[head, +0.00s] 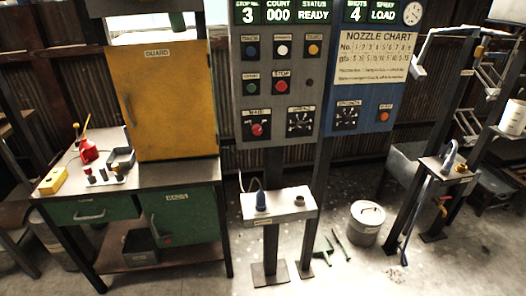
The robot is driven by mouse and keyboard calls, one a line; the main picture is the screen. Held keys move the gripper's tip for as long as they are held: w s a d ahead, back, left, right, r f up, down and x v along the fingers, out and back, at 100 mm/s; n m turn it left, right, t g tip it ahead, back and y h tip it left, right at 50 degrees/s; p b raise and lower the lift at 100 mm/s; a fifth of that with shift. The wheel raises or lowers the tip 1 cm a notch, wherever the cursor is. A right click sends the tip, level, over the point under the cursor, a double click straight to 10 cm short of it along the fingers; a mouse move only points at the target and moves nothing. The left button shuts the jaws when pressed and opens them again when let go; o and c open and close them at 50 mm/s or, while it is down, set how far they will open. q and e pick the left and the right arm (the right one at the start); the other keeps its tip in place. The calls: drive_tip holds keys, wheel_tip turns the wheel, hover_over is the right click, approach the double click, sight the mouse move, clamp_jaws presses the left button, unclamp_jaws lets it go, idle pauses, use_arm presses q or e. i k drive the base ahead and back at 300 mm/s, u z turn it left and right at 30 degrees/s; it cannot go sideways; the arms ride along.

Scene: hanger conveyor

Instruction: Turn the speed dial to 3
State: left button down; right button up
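The grey control panel (267,85) stands at the centre with several coloured buttons. At its lower right is a dark rotary dial (300,121) with light marks around it and a small label above. A similar dial (347,117) sits low on the blue panel (375,100) to its right. Both labels are too small to read surely, so I cannot tell which is the speed dial, nor where either pointer stands. Neither of my grippers is in view.
A red knob (257,129) is left of the grey panel's dial. A yellow guard cabinet (165,100) on a workbench stands at left. A small pedestal table (276,207) stands in front of the panels. A lidded bucket (367,222) and green tools lie on the floor.

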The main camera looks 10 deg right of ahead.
sight(301, 126)
drive_tip(key=u, duration=0.8)
drive_tip(key=i, duration=1.35)
drive_tip(key=z, duration=0.65)
